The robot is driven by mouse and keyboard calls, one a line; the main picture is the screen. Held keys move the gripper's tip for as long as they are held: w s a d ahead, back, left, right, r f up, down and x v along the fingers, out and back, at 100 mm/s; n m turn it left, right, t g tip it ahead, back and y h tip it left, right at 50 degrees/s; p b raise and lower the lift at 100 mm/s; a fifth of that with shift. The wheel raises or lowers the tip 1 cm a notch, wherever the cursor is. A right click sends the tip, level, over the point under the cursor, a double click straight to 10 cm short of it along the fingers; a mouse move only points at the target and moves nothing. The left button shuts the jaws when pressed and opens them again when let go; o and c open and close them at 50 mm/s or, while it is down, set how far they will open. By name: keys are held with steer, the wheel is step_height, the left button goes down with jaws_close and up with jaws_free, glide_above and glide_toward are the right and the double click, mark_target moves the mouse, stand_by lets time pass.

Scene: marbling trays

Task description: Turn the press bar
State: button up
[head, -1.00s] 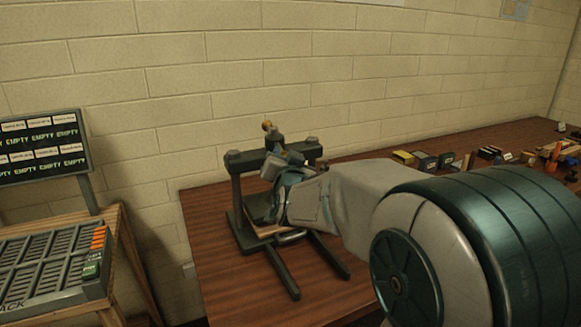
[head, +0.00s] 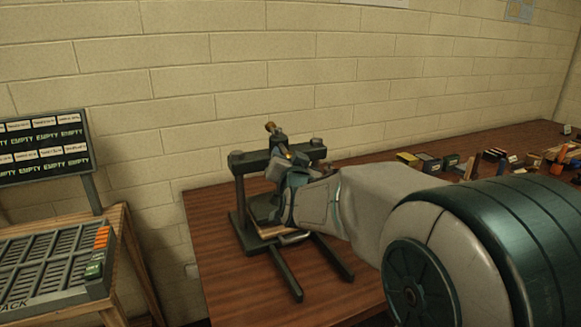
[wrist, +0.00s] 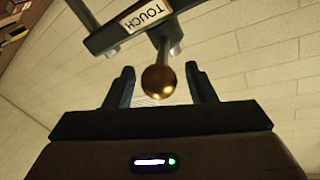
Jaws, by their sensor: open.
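The dark green press (head: 238,190) stands on the left part of the wooden table. A brass knob (head: 270,126) shows above its crossbeam. In the wrist view a brass ball (wrist: 158,82) on a short metal rod is the near end of the press bar. My gripper (wrist: 161,80) is open, with one finger on each side of the ball in the picture. I see gaps on both sides and no contact; I cannot tell how deep the ball sits. In the head view my gripper (head: 284,172) is at the press front and hides part of the bar.
A crossbeam (wrist: 118,30) with a label reading "TOUCH" lies close beyond the ball. A slotted rack (head: 50,262) and a sign board (head: 42,147) stand at the left. Small boxes (head: 428,163) and other items lie at the table's far right. A block wall is behind.

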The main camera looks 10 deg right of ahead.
steer(key=s+a, duration=0.1)
steer(key=s, duration=1.2)
steer(key=shift+s+a+b, duration=0.3)
steer(key=shift+b, duration=0.05)
stand_by(0.6)
